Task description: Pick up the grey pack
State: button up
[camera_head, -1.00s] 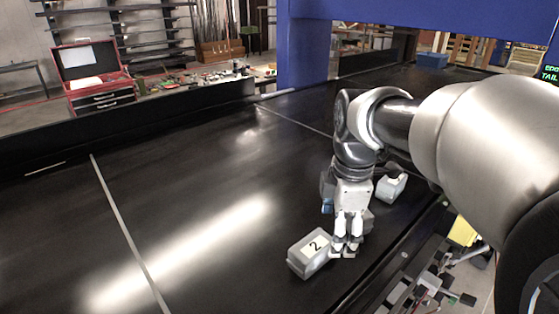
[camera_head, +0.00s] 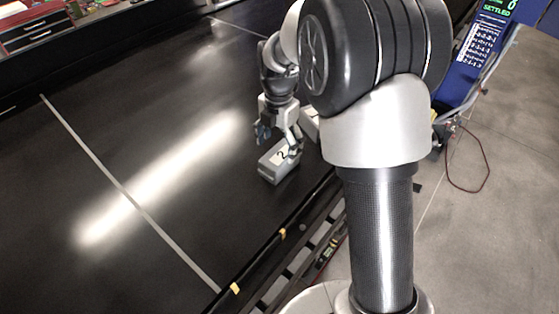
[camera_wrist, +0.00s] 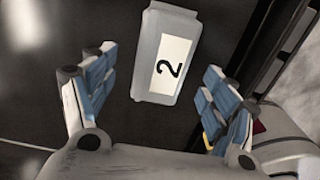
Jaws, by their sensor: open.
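The grey pack (camera_head: 272,172) with a white label reading 2 lies on the black conveyor belt, near its right edge. My gripper (camera_head: 281,144) is open above it, with its fingers spread around the upper end of the pack in the head view. In the wrist view the pack (camera_wrist: 149,68) shows from above between the blue-padded fingers of my gripper (camera_wrist: 158,68), with a gap on both sides. It extends beyond the fingertips. I cannot tell the exact height of the fingertips over it. The fingers hide part of its far end in the head view.
The conveyor belt (camera_head: 90,140) is bare to the left, crossed by a grey line. A dark side rail (camera_head: 270,248) runs along the right edge. A blue sign reading SETTLED (camera_head: 484,45) stands beyond.

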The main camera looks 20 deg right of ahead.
aim_at(280, 153)
jog(key=shift+d+f, duration=0.15)
jog(key=shift+f, duration=3.25)
jog(key=shift+c, duration=0.5)
jog(key=shift+r, duration=0.1)
jog(key=c, duration=1.5)
jog(key=shift+r, duration=0.1)
notch_tip(280, 153, up, 20)
jog(key=p, duration=0.1)
jog(key=shift+s, duration=0.15)
